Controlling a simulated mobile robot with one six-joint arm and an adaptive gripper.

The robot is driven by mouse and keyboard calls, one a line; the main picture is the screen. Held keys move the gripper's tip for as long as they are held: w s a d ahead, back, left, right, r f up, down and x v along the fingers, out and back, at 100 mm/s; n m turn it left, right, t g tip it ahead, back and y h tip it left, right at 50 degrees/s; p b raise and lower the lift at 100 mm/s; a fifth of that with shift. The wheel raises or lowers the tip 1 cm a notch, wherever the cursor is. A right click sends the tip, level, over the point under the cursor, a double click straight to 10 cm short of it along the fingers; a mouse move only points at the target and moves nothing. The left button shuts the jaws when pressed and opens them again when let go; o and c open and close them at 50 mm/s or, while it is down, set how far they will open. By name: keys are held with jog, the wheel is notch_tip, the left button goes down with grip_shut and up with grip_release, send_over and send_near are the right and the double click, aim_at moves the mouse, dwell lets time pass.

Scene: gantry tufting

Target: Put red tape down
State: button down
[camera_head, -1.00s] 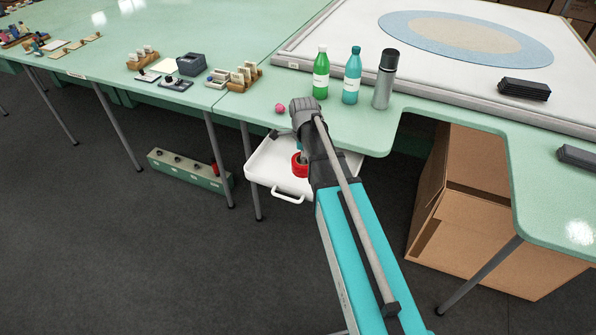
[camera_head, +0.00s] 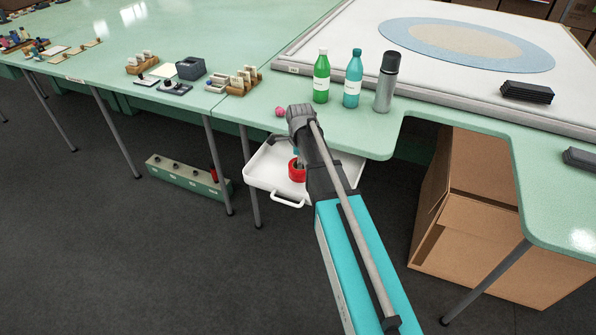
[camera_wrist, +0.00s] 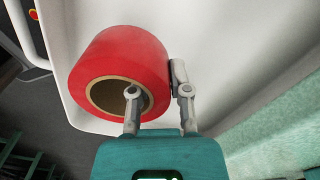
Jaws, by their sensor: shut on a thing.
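The red tape (camera_wrist: 122,58) is a thick red roll with a brown core. In the wrist view my gripper (camera_wrist: 152,90) is shut on its wall, one finger in the core and the other against the outside. The roll shows in or over the white tray (camera_wrist: 215,50); I cannot tell whether it touches the tray floor. In the head view the tape (camera_head: 297,170) appears inside the outline of the white tray (camera_head: 262,172) below the table edge, partly hidden by my arm. My gripper itself is mostly hidden there.
The green table (camera_head: 345,128) holds a green bottle (camera_head: 321,80), a teal bottle (camera_head: 352,82), a grey flask (camera_head: 386,85) and a pink ball (camera_head: 280,112) near the tray. A cardboard box (camera_head: 470,225) stands under the table at right. A green case (camera_head: 180,175) lies on the floor at left.

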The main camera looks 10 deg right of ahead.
jog(key=shift+w+f+b, duration=0.25)
jog(key=shift+f+b, duration=0.1)
jog(key=shift+f, duration=0.2)
jog(key=shift+f+b, duration=1.2)
jog(key=shift+f, duration=0.1)
jog(key=c, duration=0.6)
grip_release()
notch_tip(320, 180, up, 12)
jog(key=p, duration=1.2)
jog(key=shift+s, duration=0.1)
